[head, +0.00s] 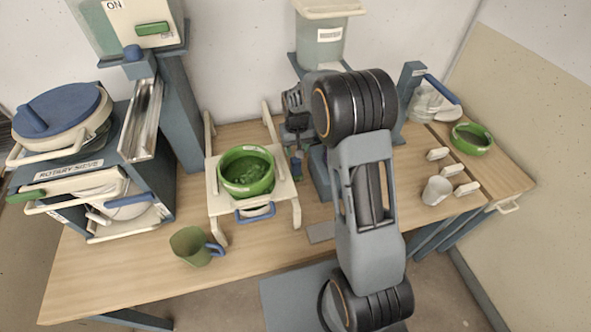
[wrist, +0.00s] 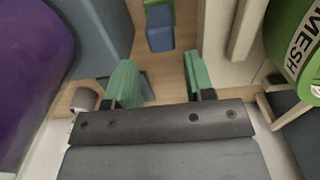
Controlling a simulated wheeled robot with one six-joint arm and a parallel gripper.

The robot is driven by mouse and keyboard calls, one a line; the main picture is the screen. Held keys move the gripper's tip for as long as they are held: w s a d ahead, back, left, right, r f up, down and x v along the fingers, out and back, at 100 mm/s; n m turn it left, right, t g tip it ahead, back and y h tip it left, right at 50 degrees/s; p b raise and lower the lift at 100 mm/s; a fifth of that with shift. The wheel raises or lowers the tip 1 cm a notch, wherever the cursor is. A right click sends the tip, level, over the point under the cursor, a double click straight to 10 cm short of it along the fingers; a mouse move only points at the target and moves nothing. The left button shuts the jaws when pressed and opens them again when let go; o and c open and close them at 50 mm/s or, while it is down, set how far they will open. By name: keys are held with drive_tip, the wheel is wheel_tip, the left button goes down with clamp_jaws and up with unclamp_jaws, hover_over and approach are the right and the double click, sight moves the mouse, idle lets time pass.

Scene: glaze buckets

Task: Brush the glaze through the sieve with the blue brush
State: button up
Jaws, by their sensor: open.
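The green sieve (head: 246,172) sits on a cream stand (head: 221,203) left of my arm, with green contents inside. Its green side with a MESH label (wrist: 297,45) shows at the right of the wrist view. My gripper (head: 297,162) is just right of the sieve, pointing down, partly hidden by my arm. In the wrist view its two green fingers (wrist: 160,82) are apart with nothing between them. A small blue block-like piece (wrist: 160,28) lies ahead of them, with a green part beyond it. I cannot tell whether this is the blue brush.
A rotary sieve machine (head: 75,165) stands at the left. A green jug (head: 190,246) stands at the front edge. A green bowl (head: 472,138) and white cup (head: 437,190) are at the right. A purple surface (wrist: 32,75) is close at the wrist view's left.

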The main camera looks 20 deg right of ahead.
sight(296, 169)
drive_tip(key=shift+w+f+p, duration=0.1)
drive_tip(key=shift+f+p, duration=0.6)
drive_tip(key=shift+f, duration=1.85)
drive_tip(key=shift+c, duration=0.5)
clamp_jaws()
drive_tip(key=shift+r, duration=0.1)
